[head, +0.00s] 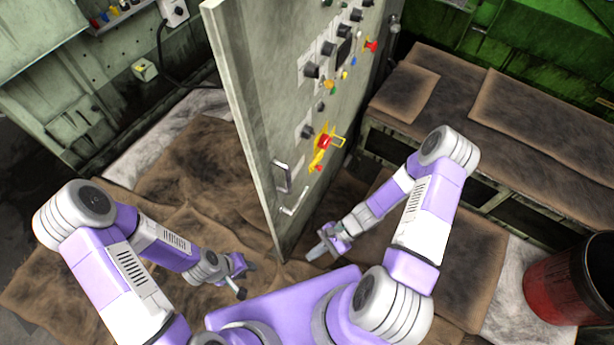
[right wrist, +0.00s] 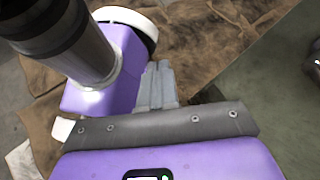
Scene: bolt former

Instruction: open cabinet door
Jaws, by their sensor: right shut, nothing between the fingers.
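The tall grey cabinet door (head: 245,110) stands upright in the middle of the head view, with its near edge toward me. Its right face carries knobs, a red-and-yellow switch (head: 323,143) and a metal handle (head: 282,178) low near the near edge. My left gripper (head: 246,279) is left of the door's lower near corner, fingers apart and empty. My right gripper (head: 318,252) is right of that corner, shut and empty, with a gap to the handle. The right wrist view shows its grey closed fingers (right wrist: 157,85) over brown sheeting.
Brown sheets (head: 190,170) cover the floor on both sides of the door. A long low bench (head: 440,100) with brown mats runs along the right. A red barrel (head: 570,285) stands at the lower right. A green-grey machine wall (head: 60,110) is at the left.

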